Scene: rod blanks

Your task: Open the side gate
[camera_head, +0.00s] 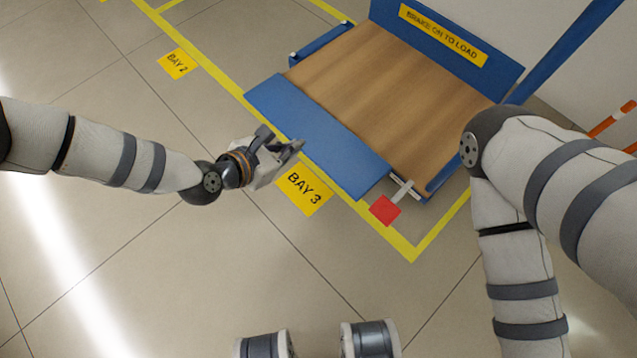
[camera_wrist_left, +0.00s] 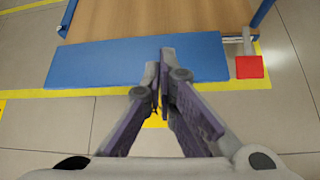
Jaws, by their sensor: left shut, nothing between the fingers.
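The cart's near-side blue panel (camera_head: 318,137), which I take to be the side gate, extends outward and down from the near edge of the wooden deck. Its exact angle is hard to tell. It also shows in the left wrist view (camera_wrist_left: 100,64). My left gripper (camera_head: 282,143) is shut and empty, in front of the panel's outer edge. In the left wrist view its fingertips (camera_wrist_left: 160,58) overlap the panel; whether they touch it is unclear. My right gripper is out of view; only its arm shows at the right.
The wooden deck (camera_head: 385,90) is empty, with an upright blue back panel (camera_head: 440,42) behind it. A red pad (camera_head: 385,209) on a pale lever sticks out at the near corner. Yellow floor lines and a BAY 3 sign (camera_head: 304,190) mark the floor. Nearby floor is clear.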

